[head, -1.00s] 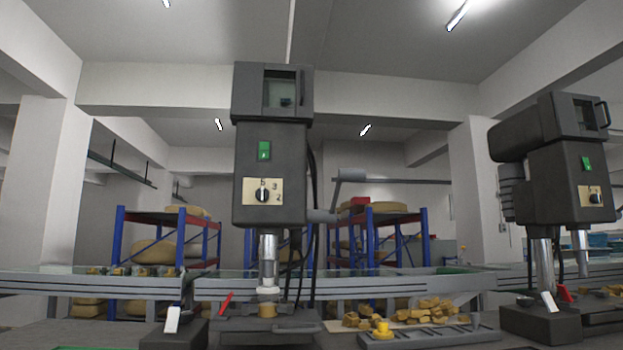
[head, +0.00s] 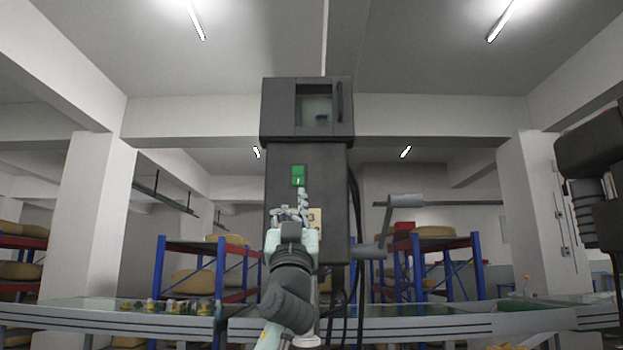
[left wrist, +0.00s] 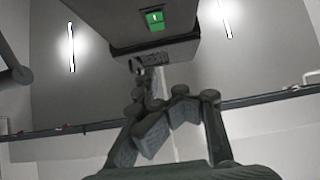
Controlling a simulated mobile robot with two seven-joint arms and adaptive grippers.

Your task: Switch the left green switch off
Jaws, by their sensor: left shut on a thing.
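The left green switch (head: 298,175) is on the front of the dark grey drill press in the head view, with a white mark on its lower half. It also shows in the left wrist view (left wrist: 155,19), near the top. My left gripper (head: 303,197) is raised in front of the press, its fingertips just below the switch in the picture. Whether it touches the press I cannot tell. In the left wrist view its fingers (left wrist: 162,103) are drawn together; what they hold cannot be made out. My right gripper is not in view.
The drill press (head: 307,108) has a side lever (head: 405,200) on its right. A dial plate (head: 315,217) is partly hidden behind my left gripper. Another dark machine (head: 590,160) is at the right edge. A conveyor (head: 120,313) and blue racks stand behind.

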